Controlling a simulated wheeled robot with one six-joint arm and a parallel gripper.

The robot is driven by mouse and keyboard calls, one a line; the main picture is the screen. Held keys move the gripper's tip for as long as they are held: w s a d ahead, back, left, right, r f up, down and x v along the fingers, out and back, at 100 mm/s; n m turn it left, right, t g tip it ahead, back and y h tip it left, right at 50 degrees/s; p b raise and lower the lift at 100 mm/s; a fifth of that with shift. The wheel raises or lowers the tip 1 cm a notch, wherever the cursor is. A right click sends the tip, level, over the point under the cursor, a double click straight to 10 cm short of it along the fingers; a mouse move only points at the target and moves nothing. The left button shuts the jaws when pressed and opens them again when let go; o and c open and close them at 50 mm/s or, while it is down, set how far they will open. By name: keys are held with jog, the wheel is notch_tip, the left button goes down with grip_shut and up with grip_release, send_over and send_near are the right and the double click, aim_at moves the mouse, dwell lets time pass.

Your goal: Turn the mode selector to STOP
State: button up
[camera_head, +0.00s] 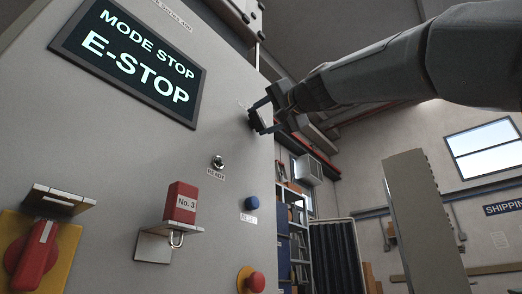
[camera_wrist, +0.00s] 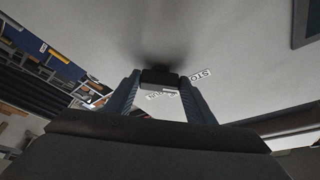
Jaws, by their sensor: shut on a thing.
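The mode selector is a dark knob (camera_head: 256,120) on the grey panel (camera_head: 120,150), near its right edge. My gripper (camera_head: 262,114) is at the panel with its fingers around the knob. In the wrist view my gripper (camera_wrist: 160,84) has its two fingers on either side of the dark knob (camera_wrist: 160,78), shut on it. A label reading "STO" (camera_wrist: 201,75) shows to the right of the knob, partly cut off. Another label (camera_wrist: 162,95) is partly hidden by the fingers. The display (camera_head: 128,60) reads "MODE STOP" and "E-STOP".
A red rotary handle (camera_head: 36,256) on yellow is at lower left. Shelves (camera_head: 297,225) stand behind.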

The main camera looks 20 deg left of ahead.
jog(key=shift+w+f, duration=0.1)
jog(key=shift+f, duration=0.05)
jog(key=o, duration=1)
jog(key=shift+o, duration=0.2)
jog(key=b+v, duration=0.2)
jog(key=v, duration=0.6)
jog(key=shift+b, duration=0.35)
jog(key=shift+w+a, duration=0.1)
jog(key=shift+w, duration=0.05)
